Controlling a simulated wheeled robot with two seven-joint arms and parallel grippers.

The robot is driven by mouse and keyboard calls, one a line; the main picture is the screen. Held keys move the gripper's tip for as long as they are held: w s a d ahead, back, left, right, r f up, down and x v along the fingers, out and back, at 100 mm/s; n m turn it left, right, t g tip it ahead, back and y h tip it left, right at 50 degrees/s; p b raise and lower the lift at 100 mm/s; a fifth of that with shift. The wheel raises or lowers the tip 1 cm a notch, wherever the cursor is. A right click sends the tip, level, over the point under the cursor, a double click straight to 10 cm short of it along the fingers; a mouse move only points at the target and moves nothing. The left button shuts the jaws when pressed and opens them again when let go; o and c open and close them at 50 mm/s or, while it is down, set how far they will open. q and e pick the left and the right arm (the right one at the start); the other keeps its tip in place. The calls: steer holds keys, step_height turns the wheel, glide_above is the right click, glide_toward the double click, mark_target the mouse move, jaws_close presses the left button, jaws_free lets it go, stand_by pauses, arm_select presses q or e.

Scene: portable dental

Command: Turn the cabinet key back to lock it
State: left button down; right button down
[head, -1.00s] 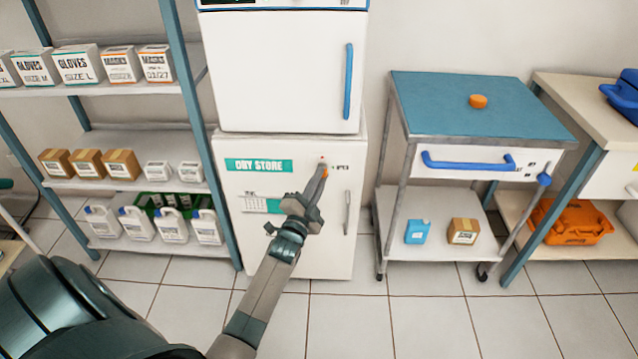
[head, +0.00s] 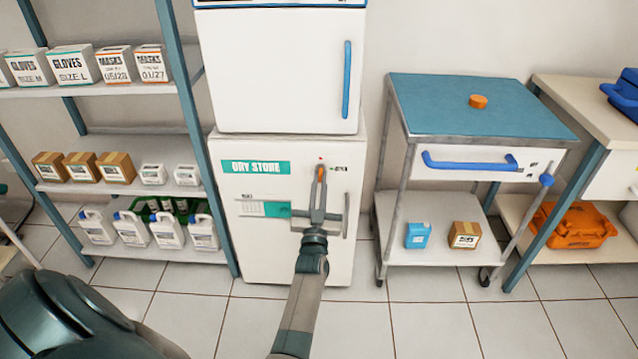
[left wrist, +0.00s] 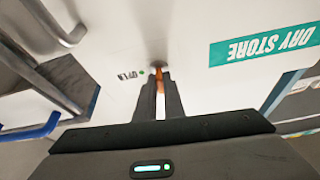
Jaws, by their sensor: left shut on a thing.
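The white cabinet labelled DRY STORE (head: 228,200) stands ahead with its door flush shut. Its orange key (head: 320,174) sits in the lock at the upper right of the door, and it also shows in the left wrist view (left wrist: 159,76). A red dot is above the key, and a green dot with the word OPEN is beside it. My left gripper (head: 319,184) is shut on the key, its fingers on either side of it; the fingers partly hide the key. The left wrist view shows the fingertips (left wrist: 160,88) close to the door. My right gripper is not in view.
A vertical grey handle (head: 346,213) is just right of my left gripper. A white unit (head: 275,75) with a blue handle stands on top. Shelves (head: 95,188) stand left, and a trolley (head: 470,105) with a blue handle stands right. The tiled floor in front is clear.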

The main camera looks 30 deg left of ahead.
arm_select(q)
steer(key=shift+n+y, duration=0.4)
steer(key=shift+n, duration=0.5)
steer(key=shift+g, duration=0.3)
steer(key=c, duration=1.9)
jaws_free()
steer(key=shift+o, duration=0.2)
steer(key=shift+d+f, duration=0.1)
